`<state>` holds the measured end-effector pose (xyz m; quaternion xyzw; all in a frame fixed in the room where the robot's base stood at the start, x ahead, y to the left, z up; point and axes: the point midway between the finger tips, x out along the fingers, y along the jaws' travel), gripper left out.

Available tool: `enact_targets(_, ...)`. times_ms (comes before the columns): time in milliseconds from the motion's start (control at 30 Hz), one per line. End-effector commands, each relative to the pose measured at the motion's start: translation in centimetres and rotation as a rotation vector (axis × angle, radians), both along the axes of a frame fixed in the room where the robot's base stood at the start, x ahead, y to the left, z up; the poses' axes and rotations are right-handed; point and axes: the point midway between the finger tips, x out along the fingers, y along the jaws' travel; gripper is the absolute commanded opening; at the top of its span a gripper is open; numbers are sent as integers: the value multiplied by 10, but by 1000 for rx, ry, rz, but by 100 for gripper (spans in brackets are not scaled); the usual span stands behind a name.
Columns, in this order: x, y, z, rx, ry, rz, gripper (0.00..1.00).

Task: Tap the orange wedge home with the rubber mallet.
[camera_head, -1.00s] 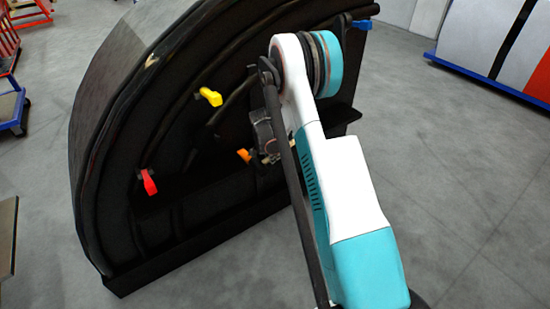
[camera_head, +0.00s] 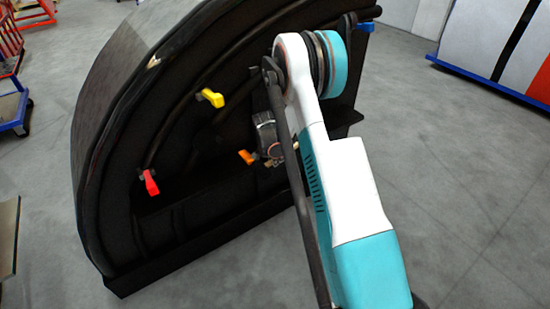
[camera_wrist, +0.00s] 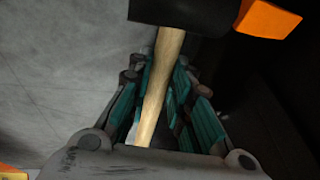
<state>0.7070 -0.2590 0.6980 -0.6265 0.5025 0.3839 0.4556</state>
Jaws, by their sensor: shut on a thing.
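The orange wedge (camera_head: 247,157) sits on the inner face of the black nosecone, just left of my wrist in the head view. In the wrist view the orange wedge (camera_wrist: 267,18) is at the upper right, close beside the mallet's head; I cannot tell whether they touch. The rubber mallet (camera_wrist: 172,52) has a black head and a pale wooden handle. My gripper (camera_wrist: 164,72) is shut on the handle, with teal-padded fingers on both sides. In the head view my arm hides much of the mallet.
The black curved nosecone (camera_head: 105,150) stands on the grey floor. A yellow handle (camera_head: 212,97), a red one (camera_head: 151,183) and a blue one (camera_head: 365,26) stick out of its inner side. A blue-framed rack (camera_head: 485,80) stands at the right. The floor between is clear.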

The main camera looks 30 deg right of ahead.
Motion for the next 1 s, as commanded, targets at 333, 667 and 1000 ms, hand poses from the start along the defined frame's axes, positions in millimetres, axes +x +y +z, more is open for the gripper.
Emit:
enact_targets(333, 23, 1, 0, 0, 0, 0, 0)
enact_targets(667, 30, 1, 0, 0, 0, 0, 0)
enact_targets(1000, 16, 0, 0, 0, 0, -1, 0)
